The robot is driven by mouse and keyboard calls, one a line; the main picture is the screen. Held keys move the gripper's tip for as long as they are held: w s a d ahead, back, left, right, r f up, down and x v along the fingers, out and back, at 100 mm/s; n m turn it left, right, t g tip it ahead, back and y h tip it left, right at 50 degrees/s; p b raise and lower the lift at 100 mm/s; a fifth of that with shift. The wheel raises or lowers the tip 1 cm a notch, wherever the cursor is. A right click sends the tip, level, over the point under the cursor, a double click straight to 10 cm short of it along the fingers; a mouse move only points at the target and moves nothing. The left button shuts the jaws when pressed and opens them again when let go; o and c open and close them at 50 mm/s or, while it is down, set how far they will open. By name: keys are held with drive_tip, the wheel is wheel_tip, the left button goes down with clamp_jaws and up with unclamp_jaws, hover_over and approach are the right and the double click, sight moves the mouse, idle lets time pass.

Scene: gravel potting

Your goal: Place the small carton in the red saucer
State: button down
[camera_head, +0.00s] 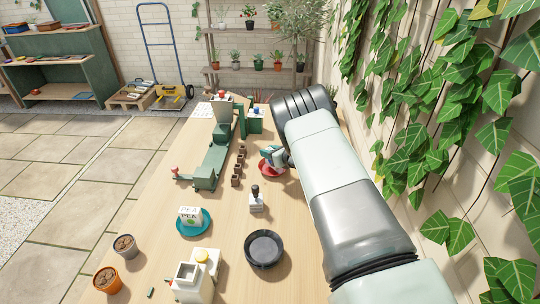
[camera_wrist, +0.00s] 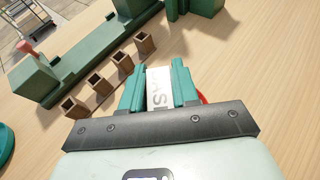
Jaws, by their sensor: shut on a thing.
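My gripper (camera_head: 272,156) is at the right part of the table, over the red saucer (camera_head: 266,170). In the wrist view its two teal fingers (camera_wrist: 159,85) are shut on a small white carton (camera_wrist: 157,90) with dark lettering. The fingers and wrist hide most of the carton. A bit of the red saucer (camera_wrist: 203,98) shows behind the right finger. The arm and gripper cover part of the saucer in the head view, so I cannot tell whether the carton touches it.
A green machine (camera_head: 210,160) and a row of small brown pots (camera_head: 238,168) stand left of the gripper. A white PEA carton (camera_head: 190,215) is on a teal saucer (camera_head: 207,226). A stamp-like bottle (camera_head: 256,202) and a black saucer (camera_head: 264,248) are nearer. Ivy covers the right wall.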

drive_tip(key=shift+f, duration=0.7)
drive_tip(key=shift+f, duration=0.1)
drive_tip(key=c, duration=0.8)
unclamp_jaws()
drive_tip(key=shift+c, duration=0.2)
